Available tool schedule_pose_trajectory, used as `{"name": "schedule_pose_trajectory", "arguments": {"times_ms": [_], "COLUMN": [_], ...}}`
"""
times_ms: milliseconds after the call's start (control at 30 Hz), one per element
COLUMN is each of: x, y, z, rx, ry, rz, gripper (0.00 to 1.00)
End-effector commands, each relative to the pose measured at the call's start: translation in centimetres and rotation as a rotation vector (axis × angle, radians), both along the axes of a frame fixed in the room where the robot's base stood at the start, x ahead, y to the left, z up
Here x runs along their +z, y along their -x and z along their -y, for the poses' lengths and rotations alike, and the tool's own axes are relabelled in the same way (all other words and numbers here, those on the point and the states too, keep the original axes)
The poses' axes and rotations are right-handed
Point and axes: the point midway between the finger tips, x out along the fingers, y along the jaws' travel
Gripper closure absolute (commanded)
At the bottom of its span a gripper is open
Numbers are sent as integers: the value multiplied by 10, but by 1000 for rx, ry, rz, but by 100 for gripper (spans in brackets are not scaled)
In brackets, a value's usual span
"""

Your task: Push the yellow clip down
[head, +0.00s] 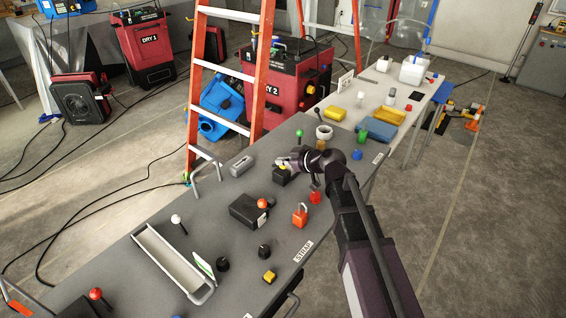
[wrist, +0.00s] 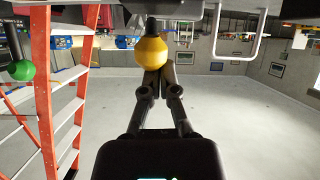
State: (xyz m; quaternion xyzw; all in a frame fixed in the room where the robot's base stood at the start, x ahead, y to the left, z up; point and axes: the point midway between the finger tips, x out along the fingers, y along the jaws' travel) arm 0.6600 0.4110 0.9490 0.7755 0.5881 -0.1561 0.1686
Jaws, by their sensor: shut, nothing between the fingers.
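In the head view a small yellow piece (head: 283,167), taken as the yellow clip, shows at a black box (head: 283,178) on the grey table, mostly hidden by my gripper (head: 289,161). In the wrist view it is a round yellow knob (wrist: 151,50) on a dark stem. My gripper (wrist: 158,76) is shut and empty, with its fingertips right at the knob and overlapping its lower edge in that view. I cannot tell whether they touch it.
A green knob (head: 299,133) stands behind, and a red padlock (head: 300,215) and a red-knobbed black box (head: 246,213) stand nearer. A white tray (head: 172,262) lies at the front left. An orange ladder (head: 264,60) rises beyond the table.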

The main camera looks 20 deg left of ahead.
Motion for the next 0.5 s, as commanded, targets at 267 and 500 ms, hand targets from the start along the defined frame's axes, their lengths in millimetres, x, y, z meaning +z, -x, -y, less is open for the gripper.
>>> {"name": "schedule_pose_trajectory", "arguments": {"times_ms": [267, 500], "x": [-6, -6], "y": [0, 0], "z": [8, 10], "rx": [-5, -5], "ry": [1, 1], "rz": [0, 0], "gripper": [100, 100]}}
